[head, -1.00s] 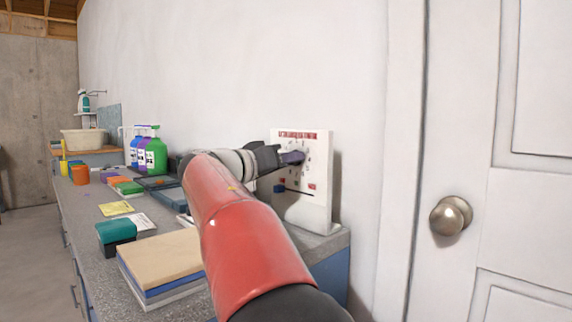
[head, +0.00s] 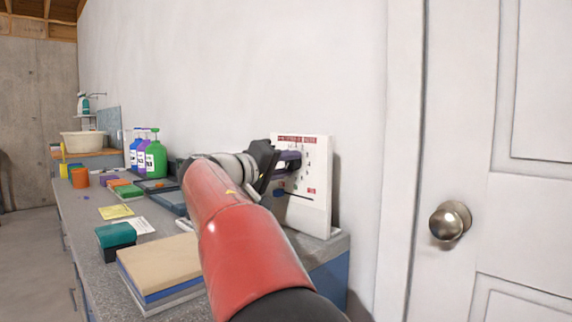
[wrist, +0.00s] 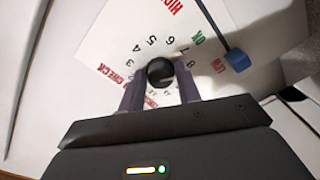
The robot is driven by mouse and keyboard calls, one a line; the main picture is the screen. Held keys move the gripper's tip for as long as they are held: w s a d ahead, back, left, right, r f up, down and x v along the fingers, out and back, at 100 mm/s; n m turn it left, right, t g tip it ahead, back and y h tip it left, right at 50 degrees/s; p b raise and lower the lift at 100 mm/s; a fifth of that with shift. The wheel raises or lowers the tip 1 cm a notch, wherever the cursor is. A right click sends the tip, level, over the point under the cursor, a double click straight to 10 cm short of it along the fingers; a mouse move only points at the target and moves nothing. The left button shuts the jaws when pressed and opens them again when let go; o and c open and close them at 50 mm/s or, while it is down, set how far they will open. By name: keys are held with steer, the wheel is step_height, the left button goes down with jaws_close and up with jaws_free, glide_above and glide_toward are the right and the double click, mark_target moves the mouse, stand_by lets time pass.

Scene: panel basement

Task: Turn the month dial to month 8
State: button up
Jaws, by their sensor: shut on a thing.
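The white dial panel (head: 318,205) stands upright on the counter against the wall. Its dark round month dial (wrist: 160,70) shows in the wrist view, with printed numbers around it, 3 to 8 being readable along the upper side. My gripper (head: 290,160) reaches the panel's face from the left; in the wrist view its two purple fingers (wrist: 160,84) are on either side of the dial, shut on it. The dial's pointer mark cannot be made out, so its setting is unclear. The lower numbers are partly hidden by the gripper.
A lever with a blue tip (wrist: 237,61) sticks out from the panel close to my gripper. Bottles (head: 156,158), a stack of boards (head: 160,265) and a teal-topped box (head: 115,236) stand on the counter (head: 90,245). A white door (head: 515,200) is at the right.

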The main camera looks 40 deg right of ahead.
stand_by(0.4)
steer(key=o, duration=1)
steer(key=shift+c, duration=0.2)
steer(key=a+b, duration=0.1)
steer(key=a, duration=0.6)
steer(key=shift+s+a, duration=0.3)
steer(key=shift+a, duration=0.1)
steer(key=shift+s, duration=0.1)
